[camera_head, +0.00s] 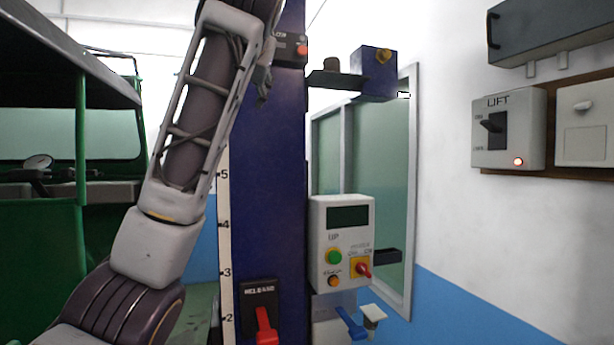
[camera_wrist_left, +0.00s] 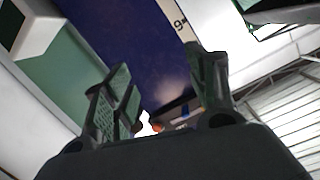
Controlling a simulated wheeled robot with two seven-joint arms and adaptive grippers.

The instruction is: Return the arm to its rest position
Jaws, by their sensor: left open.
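My left arm (camera_head: 190,150) rises from the lower left of the head view, in front of the blue lift column. My left gripper (camera_head: 264,78) is high up beside the column's left part, seen edge-on and partly hidden by the arm. In the left wrist view my left gripper (camera_wrist_left: 160,75) has its two fingers spread apart, with nothing between them. The blue column (camera_wrist_left: 125,35) shows beyond the fingers there. My right gripper is in neither view.
A control box (camera_head: 342,243) with buttons and a red RELEASE lever (camera_head: 265,326) are on the column (camera_head: 265,190). A LIFT switch box (camera_head: 508,130) with a lit red lamp hangs on the right wall. A green rickshaw (camera_head: 80,215) stands at left.

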